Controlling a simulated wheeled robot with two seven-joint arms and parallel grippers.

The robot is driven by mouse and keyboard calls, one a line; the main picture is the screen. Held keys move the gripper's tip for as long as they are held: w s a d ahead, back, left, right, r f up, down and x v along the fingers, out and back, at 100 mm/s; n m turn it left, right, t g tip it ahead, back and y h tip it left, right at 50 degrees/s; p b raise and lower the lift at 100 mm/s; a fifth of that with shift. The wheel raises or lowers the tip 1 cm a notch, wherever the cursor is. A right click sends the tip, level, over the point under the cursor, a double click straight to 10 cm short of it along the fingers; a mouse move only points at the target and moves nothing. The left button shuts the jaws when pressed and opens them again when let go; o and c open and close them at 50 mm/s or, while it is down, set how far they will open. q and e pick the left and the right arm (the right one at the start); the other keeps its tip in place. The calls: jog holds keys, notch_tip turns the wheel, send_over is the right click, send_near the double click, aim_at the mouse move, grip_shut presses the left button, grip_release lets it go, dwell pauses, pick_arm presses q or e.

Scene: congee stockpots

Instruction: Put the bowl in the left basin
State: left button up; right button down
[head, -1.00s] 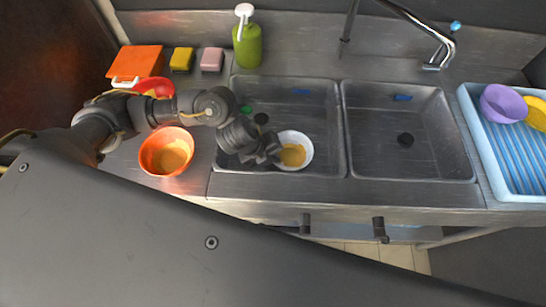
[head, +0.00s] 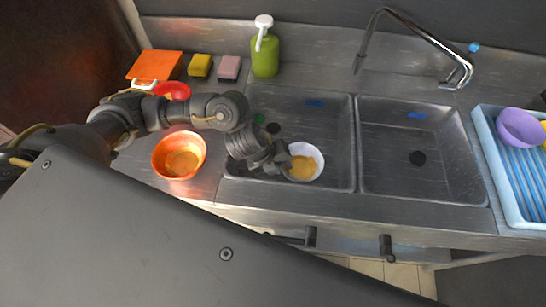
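The white bowl (head: 315,158) with yellow-brown residue inside is over the front right part of the left basin (head: 336,118). I cannot tell whether it rests on the basin floor or is held above it. My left gripper (head: 284,160) is at the left rim of this bowl, touching or very near it. Its fingers are small and dark, and whether they are shut on the rim is unclear. My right gripper is not in view.
An orange bowl (head: 160,150) with residue stands on the counter left of the basin. A red bowl (head: 180,91), orange board (head: 155,65), two sponges and a green soap bottle (head: 265,55) stand behind. The right basin (head: 440,150) is empty; a blue rack (head: 500,165) holds a purple bowl (head: 519,128).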

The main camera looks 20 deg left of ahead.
pick_arm(q)
jog(key=p+v, duration=0.2)
jog(key=v, duration=0.8)
jog(key=shift+s+a+r, duration=0.15)
jog(key=shift+r, duration=0.2)
jog(key=shift+p, duration=0.3)
